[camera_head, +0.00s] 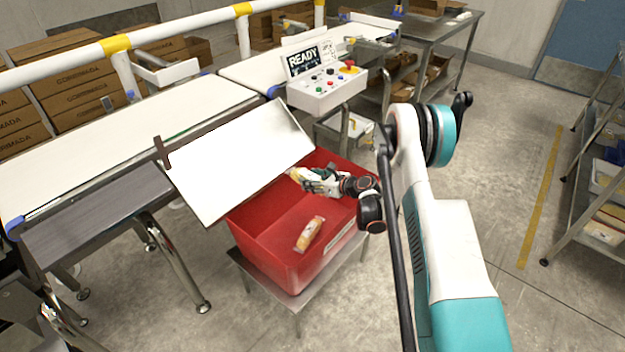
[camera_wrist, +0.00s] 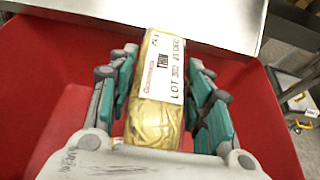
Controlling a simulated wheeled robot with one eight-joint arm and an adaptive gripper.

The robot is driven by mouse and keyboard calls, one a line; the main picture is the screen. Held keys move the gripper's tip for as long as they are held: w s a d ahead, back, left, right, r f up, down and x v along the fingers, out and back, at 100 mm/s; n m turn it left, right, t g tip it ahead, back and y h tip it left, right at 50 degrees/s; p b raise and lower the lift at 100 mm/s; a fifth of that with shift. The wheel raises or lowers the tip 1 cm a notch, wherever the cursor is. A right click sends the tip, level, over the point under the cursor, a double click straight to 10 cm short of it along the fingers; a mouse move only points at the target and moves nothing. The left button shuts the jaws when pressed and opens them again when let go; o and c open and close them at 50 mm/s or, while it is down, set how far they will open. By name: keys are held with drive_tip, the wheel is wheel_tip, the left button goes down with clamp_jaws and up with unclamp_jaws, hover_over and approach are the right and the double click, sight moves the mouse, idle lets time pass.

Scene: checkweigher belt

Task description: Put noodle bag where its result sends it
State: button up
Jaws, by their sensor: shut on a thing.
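My gripper (camera_head: 306,180) is shut on a noodle bag (camera_wrist: 160,112), a gold-yellow packet with a white printed label reading "THIN" and a lot line. In the wrist view the bag lies lengthwise between the two fingers. The head view shows only a small yellow end of it. The gripper is over the far part of a red bin (camera_head: 262,262), below the level of the white slanted plate's upper edge. Another orange and cream packet (camera_head: 309,234) lies on the bin floor. The control box (camera_head: 327,92) has a display (camera_head: 304,60) reading "READY".
The white slanted plate (camera_head: 240,160) overhangs the bin's left and far side. White conveyor belts (camera_head: 120,130) run behind it with a white and yellow rail (camera_head: 150,36) above. A metal stand (camera_head: 297,302) carries the bin. Open floor lies to the right.

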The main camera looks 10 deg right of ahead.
drive_tip(key=o, duration=1.4)
drive_tip(key=shift+s, duration=0.1)
drive_tip(key=v, duration=1.2)
drive_tip(key=shift+f, duration=0.1)
